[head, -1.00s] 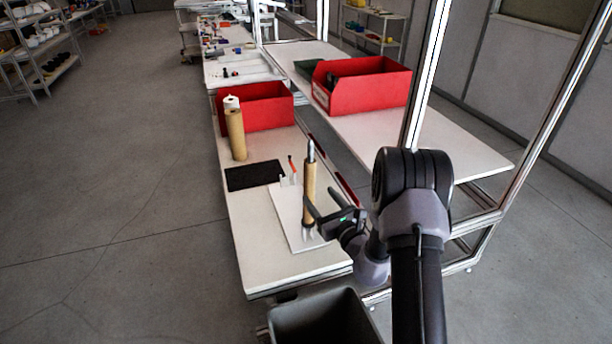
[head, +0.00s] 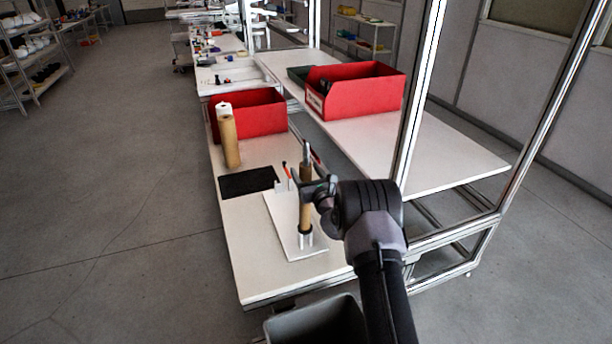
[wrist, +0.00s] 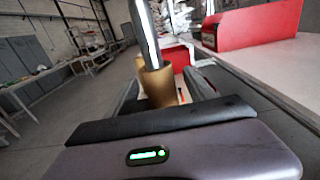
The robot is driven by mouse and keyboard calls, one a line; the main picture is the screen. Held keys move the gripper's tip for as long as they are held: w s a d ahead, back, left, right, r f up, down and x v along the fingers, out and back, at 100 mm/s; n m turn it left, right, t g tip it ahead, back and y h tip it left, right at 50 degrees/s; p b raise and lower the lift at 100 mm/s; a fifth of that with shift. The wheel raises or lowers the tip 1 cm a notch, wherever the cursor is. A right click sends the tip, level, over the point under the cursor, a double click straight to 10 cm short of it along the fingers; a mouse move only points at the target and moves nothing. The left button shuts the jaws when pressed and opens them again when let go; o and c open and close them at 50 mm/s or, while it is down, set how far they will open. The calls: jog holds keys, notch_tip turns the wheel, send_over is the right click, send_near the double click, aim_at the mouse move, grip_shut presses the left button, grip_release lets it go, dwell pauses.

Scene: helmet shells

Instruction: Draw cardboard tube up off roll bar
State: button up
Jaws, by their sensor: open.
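The brown cardboard tube (head: 305,217) stands upright around the metal roll bar (head: 306,152), whose tip shows above it. Its lower end is at the silver foot (head: 305,240) on a white base plate (head: 284,226). My gripper (head: 316,189) is at the upper part of the tube, reaching in from the right. In the wrist view the tube (wrist: 158,88) stands between my two open fingers (wrist: 165,92), with the bar (wrist: 146,30) rising from it. Whether a finger touches the tube I cannot tell. My gripper partly hides the tube's upper part in the head view.
A second brown tube (head: 230,143) with a white roll stands behind, beside a red bin (head: 262,112). A black mat (head: 248,182) and a small holder with a red-tipped item (head: 287,170) lie close by. A grey bin (head: 318,322) stands at the table's front.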

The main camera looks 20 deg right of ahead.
jog(key=shift+w, duration=0.15)
grip_shut()
jog(key=r+p, duration=0.3)
jog(key=r, duration=0.1)
jog(key=r+p, duration=0.3)
jog(key=r, duration=0.2)
jog(key=r+p, duration=0.2)
jog(key=r, duration=0.3)
jog(key=shift+s+p, duration=0.3)
jog(key=shift+p, duration=0.1)
jog(key=shift+r, duration=0.1)
notch_tip(320, 180, up, 14)
jog(key=p, duration=0.9)
jog(key=shift+s, duration=0.25)
notch_tip(320, 180, up, 13)
jog(key=p, duration=0.7)
jog(key=shift+s+f+p, duration=0.2)
jog(key=shift+p, duration=0.2)
